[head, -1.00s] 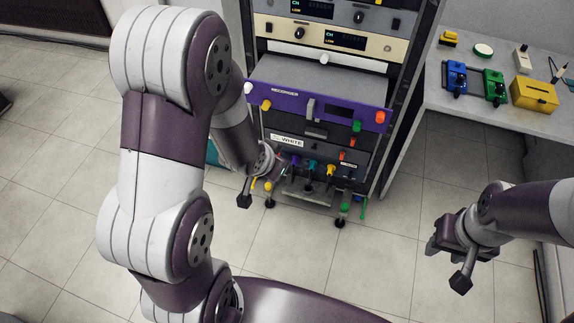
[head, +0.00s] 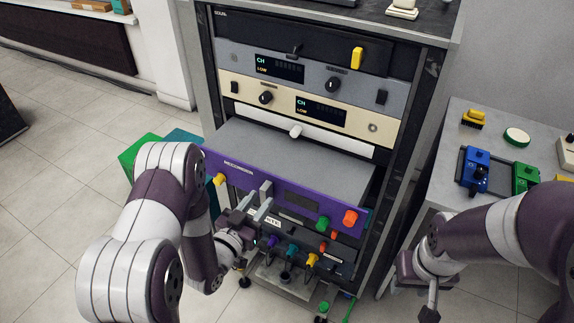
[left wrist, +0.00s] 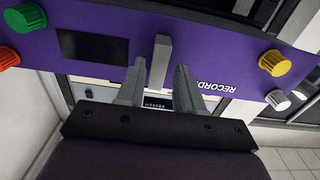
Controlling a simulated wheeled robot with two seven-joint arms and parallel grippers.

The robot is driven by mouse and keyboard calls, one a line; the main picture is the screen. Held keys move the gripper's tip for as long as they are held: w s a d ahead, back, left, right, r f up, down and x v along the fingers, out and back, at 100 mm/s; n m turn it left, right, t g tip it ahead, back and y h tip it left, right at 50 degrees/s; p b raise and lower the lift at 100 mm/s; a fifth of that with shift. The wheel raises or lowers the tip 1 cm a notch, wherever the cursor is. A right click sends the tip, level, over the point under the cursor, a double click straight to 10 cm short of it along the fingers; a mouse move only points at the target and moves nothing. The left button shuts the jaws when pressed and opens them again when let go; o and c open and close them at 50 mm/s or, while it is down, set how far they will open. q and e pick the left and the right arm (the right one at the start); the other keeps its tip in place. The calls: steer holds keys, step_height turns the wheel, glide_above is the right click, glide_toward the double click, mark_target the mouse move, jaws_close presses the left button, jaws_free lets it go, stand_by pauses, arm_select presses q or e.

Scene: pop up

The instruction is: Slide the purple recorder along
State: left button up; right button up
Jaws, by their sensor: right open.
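The purple recorder (head: 338,207) sticks out of the rack (head: 405,150) like a drawer, with its grey top showing. Its front has a short grey handle, a dark display, and yellow, green and orange-red knobs. My left gripper (head: 250,212) is at the front panel by the handle (head: 266,190). In the left wrist view, its two fingers (left wrist: 158,88) are apart, and the handle (left wrist: 160,58) stands in line with the gap between them. I cannot tell whether they touch it. My right gripper (head: 428,290) is open and empty, right of the rack, away from the recorder.
Grey and cream units (head: 310,100) sit above the recorder. A lower unit with coloured plugs (head: 290,250) is below it. A side table (head: 455,170) at the right holds blue and green devices. Green and teal boxes (head: 140,150) stand left of the rack.

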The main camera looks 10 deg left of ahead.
mark_target(274, 184)
arm_select(q)
steer(key=shift+x, duration=0.8)
steer(key=shift+d, duration=0.1)
jaws_close()
steer(key=shift+b+x, duration=0.55)
steer(key=shift+x, duration=2.4)
steer(key=shift+b+x, duration=1.45)
steer(key=shift+x, duration=3)
steer(key=shift+o, duration=1.2)
jaws_free()
